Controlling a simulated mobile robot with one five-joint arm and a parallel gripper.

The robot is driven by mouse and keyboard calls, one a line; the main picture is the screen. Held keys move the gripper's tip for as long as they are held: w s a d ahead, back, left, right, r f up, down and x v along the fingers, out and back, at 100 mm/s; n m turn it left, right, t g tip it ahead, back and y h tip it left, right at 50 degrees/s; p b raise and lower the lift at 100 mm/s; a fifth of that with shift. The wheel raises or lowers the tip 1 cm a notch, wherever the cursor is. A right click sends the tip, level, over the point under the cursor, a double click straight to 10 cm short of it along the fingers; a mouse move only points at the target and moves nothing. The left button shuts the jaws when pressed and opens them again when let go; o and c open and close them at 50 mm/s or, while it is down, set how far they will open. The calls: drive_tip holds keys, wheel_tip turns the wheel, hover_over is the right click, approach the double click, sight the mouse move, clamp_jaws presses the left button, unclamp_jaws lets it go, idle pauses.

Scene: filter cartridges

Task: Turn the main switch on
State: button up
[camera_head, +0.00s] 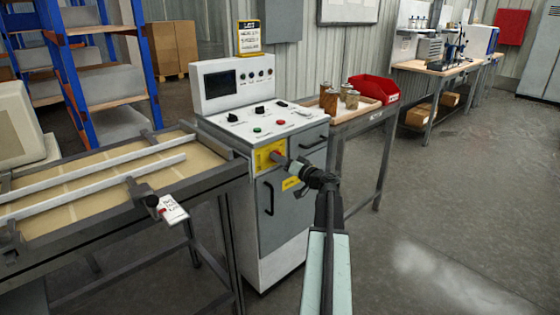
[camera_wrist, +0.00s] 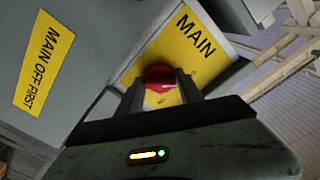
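The main switch is a red knob on a yellow plate (camera_head: 268,155) on the front of the grey control cabinet (camera_head: 262,130). In the wrist view the red knob (camera_wrist: 160,77) sits in the middle, with a small pale mark on it, beside the word MAIN on the yellow plate (camera_wrist: 186,58). My gripper (camera_head: 284,161) is at the plate and partly hides the knob in the head view. In the wrist view my gripper's two dark fingers (camera_wrist: 161,88) flank the knob at its left and right edges and appear closed on it. The plate looks tilted in that view.
A yellow MAIN OFF FIRST label (camera_wrist: 44,65) is on the cabinet below the switch. A cabinet door handle (camera_head: 269,198) is beneath. A conveyor table (camera_head: 100,215) adjoins at left; a side table (camera_head: 362,121) with jars and a red bin (camera_head: 374,88) is at right. Floor at right is open.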

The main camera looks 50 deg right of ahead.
drive_tip(key=shift+w, duration=0.1)
drive_tip(key=shift+r+m, duration=0.1)
drive_tip(key=shift+m, duration=0.2)
drive_tip(key=m, duration=1.7)
drive_tip(key=shift+d, duration=0.1)
idle(0.4)
drive_tip(key=o, duration=1.4)
